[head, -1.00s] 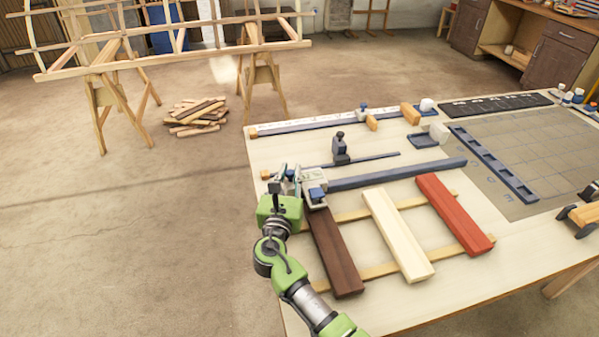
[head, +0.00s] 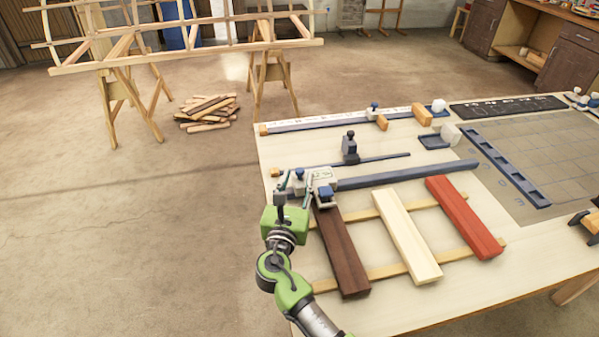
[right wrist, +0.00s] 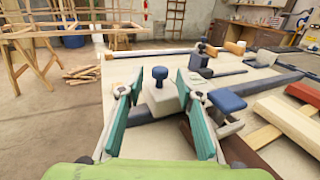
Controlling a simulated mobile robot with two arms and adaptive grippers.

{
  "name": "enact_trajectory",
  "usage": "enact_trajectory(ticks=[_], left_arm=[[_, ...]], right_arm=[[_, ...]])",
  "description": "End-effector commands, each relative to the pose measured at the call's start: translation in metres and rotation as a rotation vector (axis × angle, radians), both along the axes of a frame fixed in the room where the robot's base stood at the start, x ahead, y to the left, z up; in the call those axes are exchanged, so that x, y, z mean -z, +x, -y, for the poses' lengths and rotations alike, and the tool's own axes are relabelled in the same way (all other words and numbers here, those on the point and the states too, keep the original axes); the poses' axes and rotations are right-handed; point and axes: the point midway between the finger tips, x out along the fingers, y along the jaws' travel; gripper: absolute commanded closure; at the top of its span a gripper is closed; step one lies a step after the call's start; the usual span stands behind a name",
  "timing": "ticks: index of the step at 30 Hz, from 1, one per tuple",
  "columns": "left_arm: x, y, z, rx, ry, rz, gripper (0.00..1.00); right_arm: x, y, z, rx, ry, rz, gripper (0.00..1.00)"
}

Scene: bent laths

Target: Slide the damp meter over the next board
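The damp meter (head: 322,177), a pale block with a blue knob and a blue front part, sits at the left end of a blue rail (head: 410,174). Its blue front part is at the far end of the dark brown board (head: 341,250). A cream board (head: 405,235) and a red board (head: 464,217) lie to the right. My right gripper (head: 296,182) is at the meter's left end. In the right wrist view its teal fingers (right wrist: 160,84) are apart, with the meter's knob (right wrist: 160,77) between them and gaps visible. My left gripper is not in view.
The boards lie across two thin wooden strips (head: 385,270). Behind the rail stand a small dark upright tool (head: 350,148) and a long white scale (head: 335,120). A gridded mat (head: 550,150) covers the table's right part.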

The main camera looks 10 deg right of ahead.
Motion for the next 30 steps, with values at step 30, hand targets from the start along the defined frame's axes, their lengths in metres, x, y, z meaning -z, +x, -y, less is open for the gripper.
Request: enact_trajectory(ticks=[30], left_arm=[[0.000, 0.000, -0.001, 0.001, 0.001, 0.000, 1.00]], right_arm=[[0.000, -0.076, -0.029, 0.000, -0.001, 0.000, 0.67]])
